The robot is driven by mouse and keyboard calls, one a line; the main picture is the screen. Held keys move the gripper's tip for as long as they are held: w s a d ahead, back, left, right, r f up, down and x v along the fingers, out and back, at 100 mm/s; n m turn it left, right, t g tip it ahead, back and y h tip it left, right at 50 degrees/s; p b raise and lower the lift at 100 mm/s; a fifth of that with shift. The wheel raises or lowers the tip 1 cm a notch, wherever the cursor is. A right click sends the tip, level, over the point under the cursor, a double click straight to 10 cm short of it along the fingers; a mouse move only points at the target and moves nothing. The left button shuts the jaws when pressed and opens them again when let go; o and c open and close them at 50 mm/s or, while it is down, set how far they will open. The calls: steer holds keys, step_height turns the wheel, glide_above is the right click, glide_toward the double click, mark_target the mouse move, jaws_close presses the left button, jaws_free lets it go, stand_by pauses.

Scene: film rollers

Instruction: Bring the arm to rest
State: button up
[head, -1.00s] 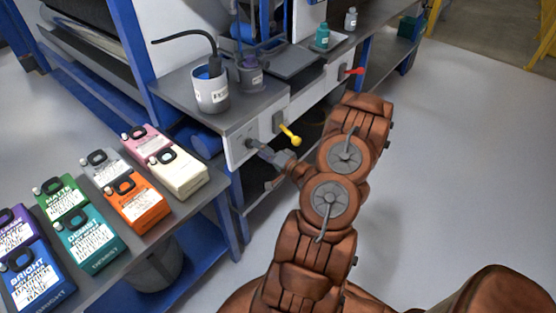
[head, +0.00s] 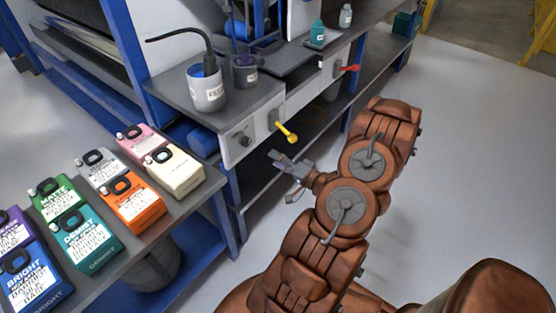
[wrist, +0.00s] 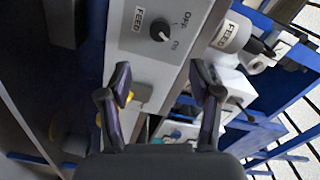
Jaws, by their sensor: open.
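My arm is bent in the head view, and my gripper (head: 283,161) hangs in free air in front of the grey control panel, below the yellow lever. In the wrist view my gripper (wrist: 162,82) has its two dark fingers spread apart with nothing between them. Beyond the fingertips is the panel with a dark knob (wrist: 160,31) marked FEED, with OFF and ON labels. The knob (head: 243,139) also shows in the head view, apart from my gripper.
A yellow lever (head: 286,132) and a red lever (head: 349,68) stick out of the panel. A grey FEED pot (head: 206,92) stands above it. Several coloured jugs, one orange (head: 133,204), stand on the left bench. The floor (head: 460,150) at right is clear.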

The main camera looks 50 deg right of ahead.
stand_by(0.6)
steer(key=w+d+r+n+g+h+p, duration=0.2)
steer(key=w+r+n+g, duration=0.1)
steer(key=w+n+g, duration=0.5)
steer(key=s+a+r+g+h+p, duration=0.2)
steer(key=a+r+g, duration=0.4)
steer(key=r, duration=0.6)
steer(key=s+a+r+n+g+y+p, duration=0.1)
steer(key=s+a+r+n+g, duration=0.1)
steer(key=s+a+r, duration=0.2)
steer(key=s+a+r+n+g+y+p, duration=0.1)
steer(key=s+a+r, duration=0.3)
steer(key=s+a, duration=0.7)
steer(key=s+a+r+n+g+y+p, duration=0.1)
steer(key=s+a+r, duration=0.4)
steer(key=a, duration=1.3)
steer(key=s+n+g+y, duration=0.1)
steer(key=s+n, duration=0.1)
steer(key=s, duration=0.1)
steer(key=shift+a+g, duration=0.15)
steer(key=shift+g, duration=0.25)
steer(key=shift+s, duration=0.1)
steer(key=shift+c, duration=0.4)
